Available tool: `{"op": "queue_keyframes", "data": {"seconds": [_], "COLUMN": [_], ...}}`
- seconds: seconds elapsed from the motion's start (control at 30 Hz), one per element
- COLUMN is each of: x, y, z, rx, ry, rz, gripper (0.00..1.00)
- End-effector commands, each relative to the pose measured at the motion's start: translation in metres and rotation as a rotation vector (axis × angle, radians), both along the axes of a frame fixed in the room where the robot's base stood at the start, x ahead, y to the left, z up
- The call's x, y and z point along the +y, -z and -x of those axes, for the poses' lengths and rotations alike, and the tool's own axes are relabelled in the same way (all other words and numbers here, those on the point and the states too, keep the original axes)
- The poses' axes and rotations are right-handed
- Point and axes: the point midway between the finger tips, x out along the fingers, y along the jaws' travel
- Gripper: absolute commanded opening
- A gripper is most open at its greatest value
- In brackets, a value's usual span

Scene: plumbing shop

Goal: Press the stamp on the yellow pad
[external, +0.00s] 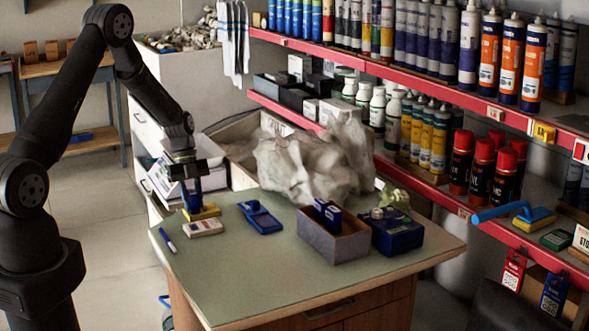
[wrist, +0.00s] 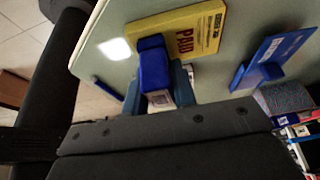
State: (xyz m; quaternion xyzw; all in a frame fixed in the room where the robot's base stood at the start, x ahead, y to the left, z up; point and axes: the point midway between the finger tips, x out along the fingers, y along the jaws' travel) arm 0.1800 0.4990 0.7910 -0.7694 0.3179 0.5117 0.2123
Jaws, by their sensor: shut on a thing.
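The yellow pad (external: 207,212) lies flat near the left back edge of the green-topped table. In the wrist view the yellow pad (wrist: 192,30) shows a dark label reading "PAID". My gripper (external: 190,188) is shut on the blue stamp (external: 192,203), which it holds upright over the left part of the pad. In the wrist view the blue stamp (wrist: 153,62) sits between the fingers of my gripper (wrist: 158,86) and covers part of the pad. The stamp's lower end is at the pad, but I cannot tell whether they touch.
A small white box (external: 203,228) lies just in front of the pad, with a blue pen (external: 168,240) to its left. A blue device (external: 260,217) lies to the right. Further right stand an open grey box (external: 322,242) and a blue case (external: 398,236). The table's front left is clear.

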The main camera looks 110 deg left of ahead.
Motion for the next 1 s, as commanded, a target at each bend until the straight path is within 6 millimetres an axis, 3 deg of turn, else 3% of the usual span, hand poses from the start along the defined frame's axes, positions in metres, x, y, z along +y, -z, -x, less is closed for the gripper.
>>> {"op": "queue_keyframes", "data": {"seconds": [0.7, 1.0], "x": [0.000, 0.000], "y": [-0.053, -0.060], "z": [0.000, 0.000], "rx": [0.000, 0.001], "ry": [0.001, -0.001], "rz": [-0.001, 0.001], "gripper": [0.02, 0.02]}}
